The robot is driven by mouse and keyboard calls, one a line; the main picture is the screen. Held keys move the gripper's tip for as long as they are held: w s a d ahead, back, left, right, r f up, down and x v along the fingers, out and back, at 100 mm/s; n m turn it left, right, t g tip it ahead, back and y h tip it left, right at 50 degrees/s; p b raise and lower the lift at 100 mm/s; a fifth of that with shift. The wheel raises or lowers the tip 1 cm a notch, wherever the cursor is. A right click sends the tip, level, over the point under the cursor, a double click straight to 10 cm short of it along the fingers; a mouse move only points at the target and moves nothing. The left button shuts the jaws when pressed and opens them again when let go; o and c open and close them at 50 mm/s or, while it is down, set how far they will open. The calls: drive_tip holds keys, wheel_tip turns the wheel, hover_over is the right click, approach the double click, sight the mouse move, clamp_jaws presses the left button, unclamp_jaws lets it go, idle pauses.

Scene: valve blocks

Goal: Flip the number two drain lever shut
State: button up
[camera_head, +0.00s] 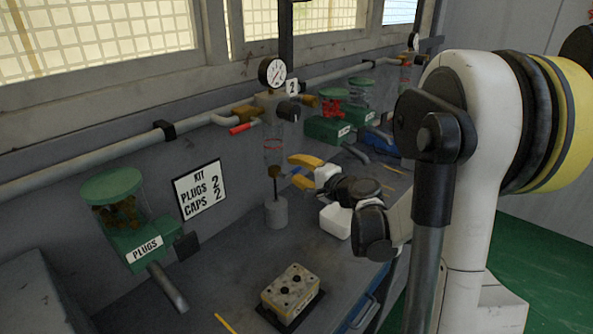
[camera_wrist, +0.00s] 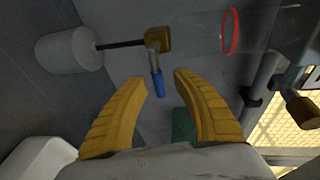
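The number two drain lever (camera_wrist: 157,82) is a short metal handle with a blue grip. It juts sideways from a brass valve (camera_wrist: 158,40) under a clear sight tube (camera_head: 273,151), across the line of the pipe. The brass valve also shows in the head view (camera_head: 275,172). A sign with a 2 (camera_head: 292,87) hangs above it beside a gauge. My gripper (camera_wrist: 161,79) is open, with yellow fingers on either side of the blue grip and gaps showing. In the head view my gripper (camera_head: 293,171) is right of the valve, the blue tip partly hidden.
A red-handled lever (camera_head: 243,127) sits on the pipe above. A grey cylinder (camera_head: 276,212) stands under the valve. A white container (camera_head: 336,220) is below my gripper. A block with holes (camera_head: 292,290) lies on the bench; a plug dispenser (camera_head: 127,215) is at left.

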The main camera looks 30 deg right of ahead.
drive_tip(key=v, duration=1.2)
drive_tip(key=shift+f, duration=0.1)
